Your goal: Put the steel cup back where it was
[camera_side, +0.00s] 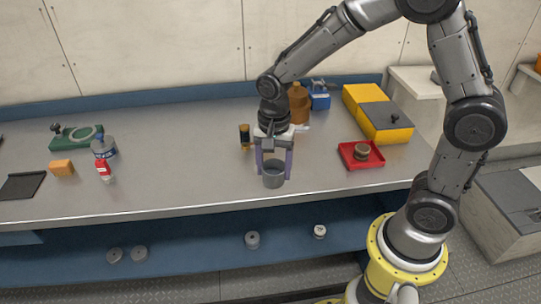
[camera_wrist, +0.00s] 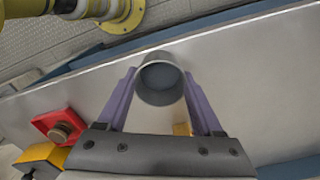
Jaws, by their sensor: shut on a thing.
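The steel cup (camera_side: 273,176) is a grey open-topped cup near the front edge of the grey counter in the side view. My gripper (camera_side: 274,172) points down and is shut on the cup, with one purple finger on each side of it. In the wrist view the cup (camera_wrist: 160,80) is between the two finger ends of my gripper (camera_wrist: 162,88), and its inside looks empty. The cup looks upright. I cannot tell whether its base touches the counter.
Right of the cup is a red tray (camera_side: 349,157) holding a round brown item (camera_side: 361,152). Behind stand a yellow case (camera_side: 385,125), a brown bottle (camera_side: 299,103) and a blue item (camera_side: 319,98). Left are a red-and-white bottle (camera_side: 104,172) and orange block (camera_side: 61,168).

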